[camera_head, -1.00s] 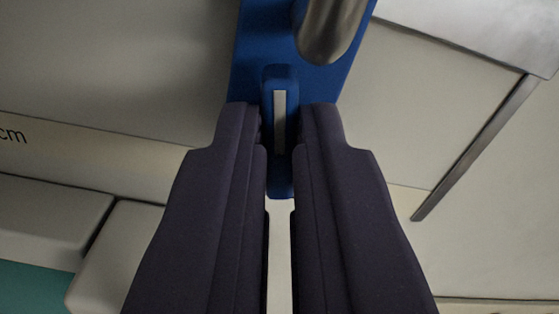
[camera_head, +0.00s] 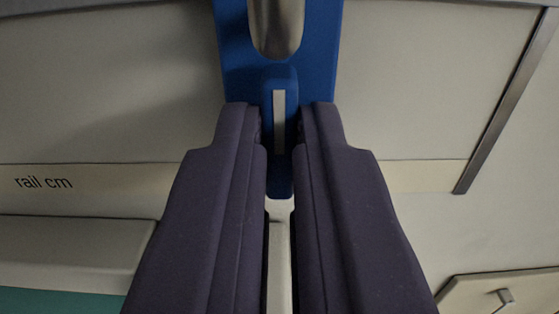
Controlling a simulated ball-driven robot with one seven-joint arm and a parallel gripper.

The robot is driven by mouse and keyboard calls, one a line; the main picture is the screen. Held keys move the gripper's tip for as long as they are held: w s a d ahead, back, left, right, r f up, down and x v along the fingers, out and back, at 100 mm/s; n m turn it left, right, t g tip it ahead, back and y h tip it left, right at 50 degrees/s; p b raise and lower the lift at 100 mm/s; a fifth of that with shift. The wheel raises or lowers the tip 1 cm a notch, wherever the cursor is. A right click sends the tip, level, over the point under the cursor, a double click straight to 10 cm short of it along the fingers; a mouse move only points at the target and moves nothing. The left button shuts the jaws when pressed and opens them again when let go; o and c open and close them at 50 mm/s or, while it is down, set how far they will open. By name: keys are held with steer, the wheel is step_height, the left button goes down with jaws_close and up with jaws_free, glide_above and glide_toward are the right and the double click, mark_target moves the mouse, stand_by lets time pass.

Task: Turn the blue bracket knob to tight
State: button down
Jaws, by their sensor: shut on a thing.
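The blue bracket (camera_head: 240,50) stands at the top middle of the view, with a rounded grey metal part (camera_head: 277,25) in front of it. Below that part is the blue knob (camera_head: 280,80), an upright bar with a pale stripe along its middle. My gripper (camera_head: 280,130) is shut on the knob, with one dark finger on each side of it. The fingers hide the knob's sides. The knob's stripe looks upright in the view, and the bracket looks upright too.
A pale strip marked "rail cm" (camera_head: 100,190) runs across behind the fingers. A grey metal bar (camera_head: 505,100) slants at the right. A pale panel with a small metal handle (camera_head: 504,299) is at the lower right. A green surface (camera_head: 60,301) shows at the lower left.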

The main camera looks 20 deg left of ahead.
steer(key=c, duration=1.5)
jaws_free()
steer(key=b+v, duration=0.1)
steer(key=v, duration=0.6)
steer(key=shift+s+d+b, duration=0.15)
steer(key=shift+s+b, duration=0.15)
steer(key=shift+b, duration=0.05)
steer(key=d+f+m+h+b, duration=0.3)
steer(key=f+h+b, duration=0.3)
steer(key=b, duration=1.7)
steer(key=shift+g, duration=0.9)
steer(key=s+a+f+b, duration=0.1)
steer(key=s+a+b, duration=0.1)
steer(key=s+b, duration=0.1)
steer(key=s+a+f+b, duration=0.1)
steer(key=s+b, duration=0.2)
steer(key=b, duration=0.3)
steer(key=s+a+f+b, duration=0.1)
steer(key=s+a+b, duration=0.1)
steer(key=b, duration=0.3)
steer(key=shift+s+a+f, duration=0.15)
steer(key=shift+s+f, duration=0.05)
steer(key=shift+s, duration=0.25)
steer(key=shift+s+a+f, duration=0.15)
steer(key=shift+s, duration=0.25)
